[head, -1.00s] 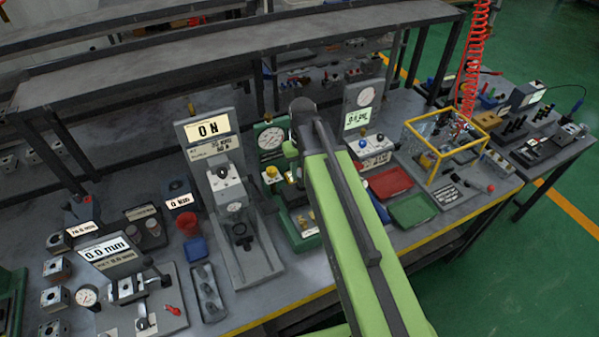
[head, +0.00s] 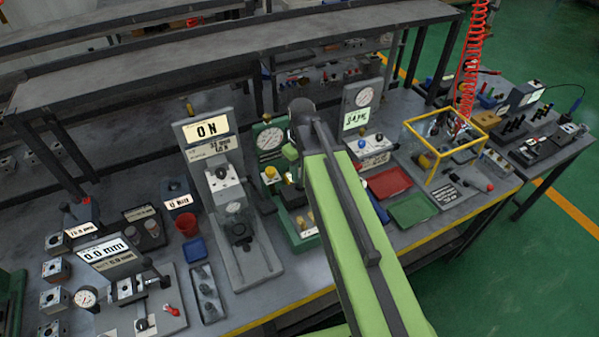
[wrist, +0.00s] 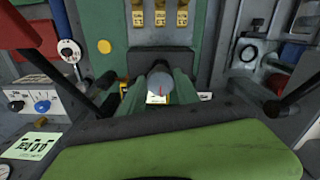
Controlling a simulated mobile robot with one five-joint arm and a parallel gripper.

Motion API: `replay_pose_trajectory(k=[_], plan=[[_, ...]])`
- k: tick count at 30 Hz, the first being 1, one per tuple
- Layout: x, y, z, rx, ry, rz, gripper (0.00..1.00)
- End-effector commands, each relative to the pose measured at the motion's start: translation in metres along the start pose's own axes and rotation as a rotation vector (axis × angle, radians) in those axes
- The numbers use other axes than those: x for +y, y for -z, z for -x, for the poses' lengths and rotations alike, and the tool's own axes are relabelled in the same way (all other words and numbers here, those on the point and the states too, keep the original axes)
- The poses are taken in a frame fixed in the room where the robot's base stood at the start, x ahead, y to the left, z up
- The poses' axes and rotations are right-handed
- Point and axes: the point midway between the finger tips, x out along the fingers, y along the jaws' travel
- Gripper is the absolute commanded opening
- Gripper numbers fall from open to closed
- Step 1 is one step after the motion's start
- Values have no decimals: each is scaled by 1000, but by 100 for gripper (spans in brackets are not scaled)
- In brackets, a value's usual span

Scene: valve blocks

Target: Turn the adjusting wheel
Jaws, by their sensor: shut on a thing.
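In the wrist view, a round grey wheel (wrist: 160,88) with a small red mark on its face sits between the two green fingers of my gripper (wrist: 161,76). The fingers are shut on it, one on each side. Behind it are a dark block and a green panel with several yellow-labelled fittings (wrist: 160,14). In the head view my green arm reaches over the bench and hides the wheel and my fingertips.
A green gauge stand (head: 269,140) is just left of my arm, and a grey press with a display (head: 207,130) stands further left. Right of my arm are a red tray (head: 389,182), a green tray (head: 413,210) and a yellow frame (head: 437,180).

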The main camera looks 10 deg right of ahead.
Motion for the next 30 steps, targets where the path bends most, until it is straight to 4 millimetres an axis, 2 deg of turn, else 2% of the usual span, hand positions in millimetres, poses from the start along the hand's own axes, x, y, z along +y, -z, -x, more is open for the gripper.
replay_pose_trajectory(k=[4,5,9,18,22,26,30], plan=[[0,3,0,8,0,1,0],[0,3,0,8,0,1,40],[0,2,0,6,0,0,58],[-1,1,1,3,1,0,59],[-1,1,8,3,1,0,59],[-1,1,25,2,1,0,59],[-1,0,54,3,1,0,59]])
